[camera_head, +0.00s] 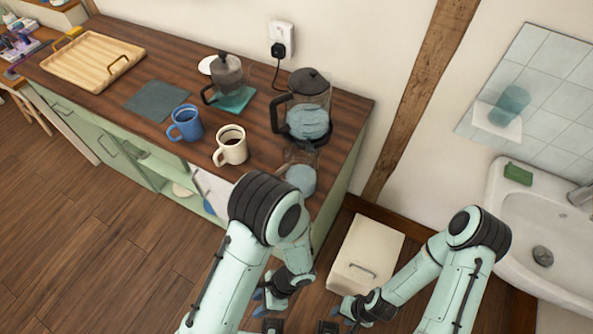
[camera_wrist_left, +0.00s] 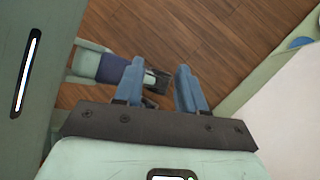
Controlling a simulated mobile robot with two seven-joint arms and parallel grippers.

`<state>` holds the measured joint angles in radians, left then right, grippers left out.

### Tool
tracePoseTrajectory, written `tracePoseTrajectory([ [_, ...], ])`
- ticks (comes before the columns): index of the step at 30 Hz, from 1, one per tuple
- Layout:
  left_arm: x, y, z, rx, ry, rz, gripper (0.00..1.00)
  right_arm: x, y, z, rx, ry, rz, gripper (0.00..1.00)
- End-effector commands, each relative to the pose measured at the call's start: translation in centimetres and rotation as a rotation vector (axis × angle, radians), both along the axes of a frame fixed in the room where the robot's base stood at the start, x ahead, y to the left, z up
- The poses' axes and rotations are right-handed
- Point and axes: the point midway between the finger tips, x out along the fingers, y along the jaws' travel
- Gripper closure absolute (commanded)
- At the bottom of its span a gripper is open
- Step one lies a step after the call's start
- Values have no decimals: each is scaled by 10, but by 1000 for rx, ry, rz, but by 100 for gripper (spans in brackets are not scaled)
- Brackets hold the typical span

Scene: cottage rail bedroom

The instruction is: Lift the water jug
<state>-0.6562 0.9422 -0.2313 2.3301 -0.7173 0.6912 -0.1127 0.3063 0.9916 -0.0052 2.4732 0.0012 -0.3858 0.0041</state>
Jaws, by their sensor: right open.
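A clear jug (camera_head: 301,180) with pale blue water stands near the counter's front right corner, partly hidden by my left arm. Behind it stands a larger glass kettle (camera_head: 307,118) with a black lid and handle, also holding bluish liquid. I cannot tell for certain which is the water jug; the smaller one looks most like it. My left gripper (camera_head: 260,302) is low in front of the cabinet, below the counter and apart from both vessels. In the left wrist view its blue fingers (camera_wrist_left: 158,88) are apart and empty. My right gripper (camera_head: 343,312) is open and low near the white box.
A white box (camera_head: 367,250) stands on the floor at right, beside a sink (camera_head: 520,225).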

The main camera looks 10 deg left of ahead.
Motion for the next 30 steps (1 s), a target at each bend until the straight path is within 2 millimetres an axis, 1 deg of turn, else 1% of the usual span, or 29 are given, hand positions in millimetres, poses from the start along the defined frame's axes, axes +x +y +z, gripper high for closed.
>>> tracePoseTrajectory([
  [1, 25, -1, 26, 85, -33, -211, 60, 2, 0, 4, -1, -2, -1, 57],
  [2, 41, -2, 42, 143, -54, -324, 60, 3, 0, 5, 0, -2, -1, 57],
  [3, 61, -6, 64, 227, -88, -466, 60, 4, 0, 7, 0, -3, -1, 57],
  [5, 90, -17, 101, 357, -152, -652, 60, 6, 0, 9, -1, -5, -1, 57],
  [6, 106, -29, 127, 443, -202, -756, 60, 7, 0, 11, 0, -6, -1, 57],
  [8, 124, -48, 164, 564, -280, -884, 60, 8, 0, 13, -1, -8, -2, 57],
  [9, 133, -62, 187, 635, -332, -952, 60, 9, 0, 14, -1, -8, -1, 57],
  [12, 142, -92, 234, 781, -443, -1060, 60, 10, 0, 15, 0, -11, 0, 57],
  [13, 143, -98, 244, 812, -470, -1080, 60, 10, 0, 16, 0, -11, 0, 57],
  [15, 143, -109, 262, 865, -516, -1111, 60, 11, 0, 16, -1, -12, -1, 57],
  [18, 148, -111, 273, 902, -543, -1126, 60, 12, 0, 18, 0, -13, -1, 57],
  [20, 155, -106, 275, 909, -546, -1127, 60, 14, 0, 20, -1, -15, -1, 57],
  [27, 189, -75, 274, 906, -543, -1126, 60, 20, 0, 28, 0, -22, -1, 57],
  [30, 199, -67, 273, 905, -544, -1128, 60, 22, 0, 30, -1, -24, -1, 57],
])
